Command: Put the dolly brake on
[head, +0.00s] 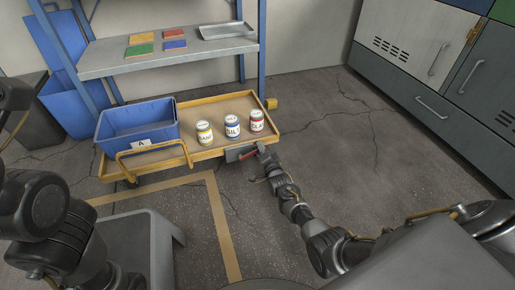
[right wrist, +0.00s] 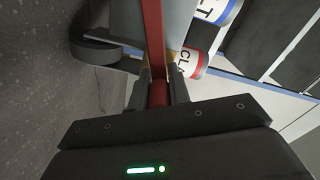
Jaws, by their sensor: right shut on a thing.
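The dolly (head: 215,152) is a low platform with a yellow rim, standing on the concrete floor. A grey brake housing (head: 233,154) sits at its near right edge, with a red brake lever (head: 249,155) on it. My right gripper (head: 262,151) is at that lever. In the right wrist view the red lever (right wrist: 154,45) runs between the two fingers of my right gripper (right wrist: 158,90), which are shut on it. The lever's far end is out of that view. My left arm shows at the left, but its gripper is not visible.
The dolly carries a blue bin (head: 137,122) marked A and cans with yellow (head: 204,133), blue (head: 232,127) and red (head: 256,121) bands. A yellow handle (head: 155,147) rises at the near side. A shelf (head: 165,55) stands behind. Open floor lies to the right.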

